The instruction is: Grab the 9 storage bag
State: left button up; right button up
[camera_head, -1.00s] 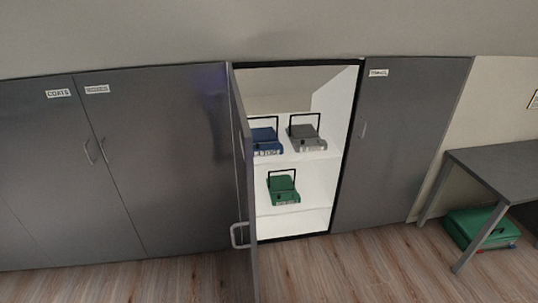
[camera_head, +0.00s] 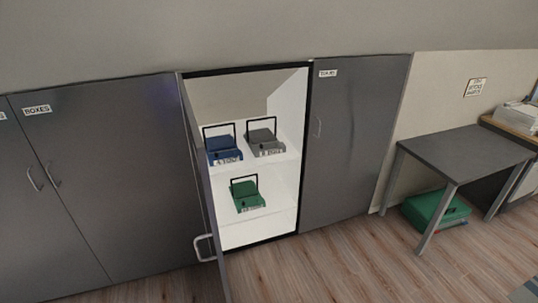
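Three storage bags with black handles stand in the open, lit cupboard. A blue bag (camera_head: 224,150) is at the left of the upper shelf, and a grey bag (camera_head: 264,143) is beside it on the right. A green bag (camera_head: 246,195) stands on the lower shelf. Each has a white label on its front, too small to read, so I cannot tell which is number 9. Another green bag or case (camera_head: 434,208) lies on the floor under the desk. Neither of my grippers is in view.
The cupboard door (camera_head: 199,180) stands open toward me at the left of the opening. Shut grey cupboards flank it, one labelled "BOXES" (camera_head: 37,110). A grey desk (camera_head: 468,150) stands at the right. The wooden floor (camera_head: 330,270) in front is clear.

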aim_at(269, 148)
jog(key=u, duration=0.25)
jog(key=i+l+u, duration=0.25)
jog(key=u, duration=0.2)
jog(key=i+l+u, duration=0.15)
jog(key=l+u, duration=0.3)
jog(key=i+l+u, duration=0.1)
jog(key=l, duration=0.25)
jog(key=i+l+u, duration=0.1)
jog(key=l, duration=0.2)
jog(key=l+u, duration=0.1)
jog(key=l, duration=0.25)
jog(key=i+l, duration=0.1)
jog(key=l, duration=0.25)
jog(key=i+l, duration=0.1)
jog(key=l, duration=0.25)
jog(key=i+l+u, duration=0.1)
jog(key=l, duration=0.25)
jog(key=i+l, duration=0.3)
jog(key=i, duration=0.25)
jog(key=i+l, duration=0.35)
jog(key=i, duration=0.2)
